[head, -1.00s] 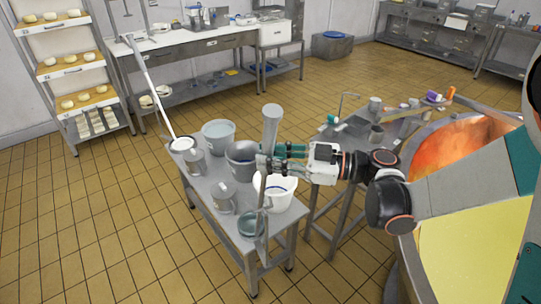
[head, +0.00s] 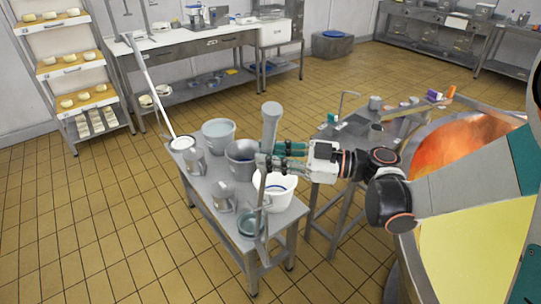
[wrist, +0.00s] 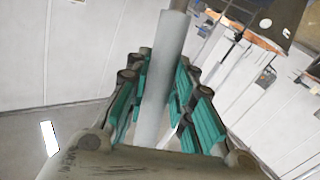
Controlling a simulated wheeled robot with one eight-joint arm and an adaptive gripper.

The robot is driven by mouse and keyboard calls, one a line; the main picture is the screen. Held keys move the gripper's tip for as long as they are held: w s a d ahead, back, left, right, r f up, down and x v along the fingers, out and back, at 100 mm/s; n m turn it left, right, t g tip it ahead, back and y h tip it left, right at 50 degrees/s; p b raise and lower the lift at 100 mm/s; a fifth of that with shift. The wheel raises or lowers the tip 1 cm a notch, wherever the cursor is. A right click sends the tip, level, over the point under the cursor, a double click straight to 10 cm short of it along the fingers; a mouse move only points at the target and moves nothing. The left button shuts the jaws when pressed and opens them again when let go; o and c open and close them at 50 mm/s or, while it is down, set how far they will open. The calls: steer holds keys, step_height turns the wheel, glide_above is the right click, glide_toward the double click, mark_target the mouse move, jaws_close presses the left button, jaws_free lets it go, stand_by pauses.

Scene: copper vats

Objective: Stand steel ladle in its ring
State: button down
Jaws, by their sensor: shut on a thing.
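The steel ladle (head: 271,122) is a long grey piece held upright in my gripper (head: 268,160), in front of the low steel table. Its wider cylindrical part is on top, and a thin shaft appears to run down past the table's front end. In the wrist view a grey shaft (wrist: 163,75) stands between the teal finger pads of my gripper (wrist: 155,105), which is shut on it. A round teal-rimmed item (head: 250,222) sits near the table's front end, partly behind the shaft; I cannot tell whether it is the ring.
The low table (head: 213,212) carries a grey bucket (head: 218,133), another bucket (head: 240,158), a white tub (head: 283,190), and steel jugs (head: 222,197). A steel stand (head: 350,135) with small items is to the right, beside a copper vat (head: 455,140). The tiled floor at left is clear.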

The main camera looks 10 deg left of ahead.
steer(key=c, duration=1.3)
jaws_free()
steer(key=d, duration=1.2)
steer(key=s+d+f+m+t+h, duration=0.1)
steer(key=s+d+m+t+h, duration=0.2)
steer(key=s+d+m+h, duration=0.4)
steer(key=s+d+f+m+t+h, duration=0.2)
steer(key=s+d+m+t+h, duration=0.2)
steer(key=s+d+m+h, duration=0.3)
steer(key=d+m+h, duration=0.3)
steer(key=d+m, duration=0.2)
steer(key=m, duration=0.1)
steer(key=shift+f+h, duration=0.2)
steer(key=shift+h, duration=0.2)
